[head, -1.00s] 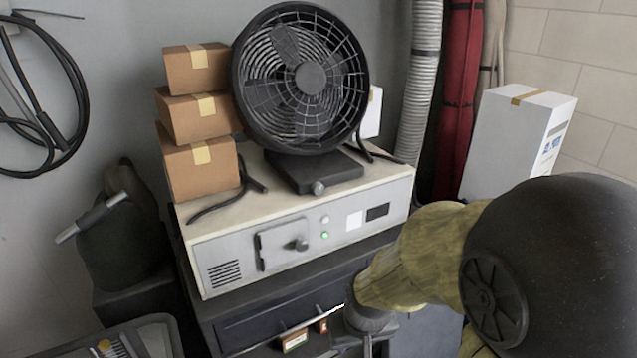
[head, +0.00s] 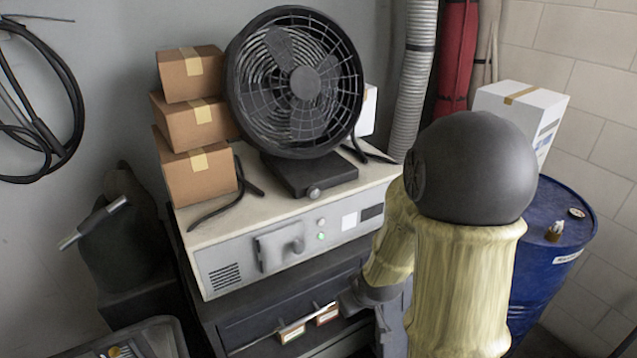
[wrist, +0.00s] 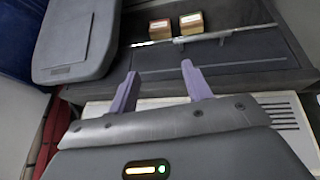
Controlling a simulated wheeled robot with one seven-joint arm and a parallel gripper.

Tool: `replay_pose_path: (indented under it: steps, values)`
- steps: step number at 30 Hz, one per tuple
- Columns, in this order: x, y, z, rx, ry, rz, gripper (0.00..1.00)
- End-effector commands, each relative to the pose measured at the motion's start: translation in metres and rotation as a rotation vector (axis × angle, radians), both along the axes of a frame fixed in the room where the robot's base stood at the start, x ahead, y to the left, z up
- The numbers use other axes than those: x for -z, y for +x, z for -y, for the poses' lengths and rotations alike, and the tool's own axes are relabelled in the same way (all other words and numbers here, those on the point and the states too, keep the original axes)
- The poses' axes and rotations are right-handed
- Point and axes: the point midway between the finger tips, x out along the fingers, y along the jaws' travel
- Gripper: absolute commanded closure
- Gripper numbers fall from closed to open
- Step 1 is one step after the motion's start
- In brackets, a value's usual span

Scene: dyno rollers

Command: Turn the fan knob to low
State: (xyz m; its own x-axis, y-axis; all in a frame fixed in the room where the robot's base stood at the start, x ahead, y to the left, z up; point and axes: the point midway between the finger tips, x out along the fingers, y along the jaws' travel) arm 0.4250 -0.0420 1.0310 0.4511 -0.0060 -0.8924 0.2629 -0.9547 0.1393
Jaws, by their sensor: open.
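The black round fan (head: 295,82) stands on the cream-topped metal cabinet unit (head: 262,208). A small grey knob (head: 314,193) sits on the front of the fan's dark base (head: 310,174); its pointer setting is too small to read. In the head view my arm comes in from the right and its end is low, in front of the cabinet and below the knob, with its fingers largely hidden. In the wrist view my gripper (wrist: 160,70) shows two purple-grey fingers apart with nothing between them. The fan and knob are not in the wrist view.
Several cardboard boxes (head: 196,125) are stacked left of the fan, with black cables on the cabinet top. A handle (head: 272,335) with two small boxes lies below. A blue drum (head: 560,235) stands right, near a white box (head: 522,112).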

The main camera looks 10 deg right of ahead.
Motion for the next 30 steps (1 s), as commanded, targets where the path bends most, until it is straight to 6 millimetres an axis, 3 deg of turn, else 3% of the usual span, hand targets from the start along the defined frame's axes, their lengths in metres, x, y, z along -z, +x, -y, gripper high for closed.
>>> replay_pose_path:
  steps: [1,6,12,17,24,30]
  values:
    - [-0.01,0.008,0.006,-0.043,0.001,0.03,0.51]
    - [-0.018,0.035,0.01,-0.207,0.029,0.193,0.51]
    - [-0.041,0.053,0.006,-0.333,0.115,0.437,0.51]
    - [-0.076,0.057,0.004,-0.358,0.201,0.678,0.51]
    - [-0.131,0.05,0.016,-0.286,0.284,1.005,0.51]
    - [-0.139,0.048,0.021,-0.261,0.292,1.074,0.51]
